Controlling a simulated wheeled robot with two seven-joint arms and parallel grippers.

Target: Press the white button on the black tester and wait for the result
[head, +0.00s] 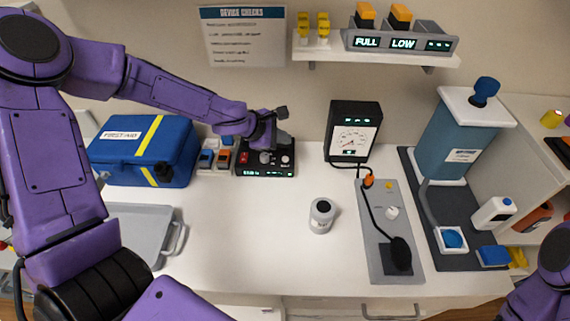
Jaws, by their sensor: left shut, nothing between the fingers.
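The black tester (267,170) is a small box at the back of the white counter, left of centre. It has a red switch at its left, round controls on its face and a lit display along its front edge. My left gripper (270,140) is shut and empty, right at the tester's upper part and covering some of it. I cannot tell whether it touches the tester or a button. The white button is not clear to see; small pale spots show on the face. My right gripper is out of view; only part of that arm shows at bottom right.
A blue first-aid case (150,150) and small switch boxes (215,158) stand left of the tester. A black gauge (354,132) with a cable to a grey panel (391,230) stands right. A small grey canister (321,215) stands mid-counter. A shelf (375,58) hangs above.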

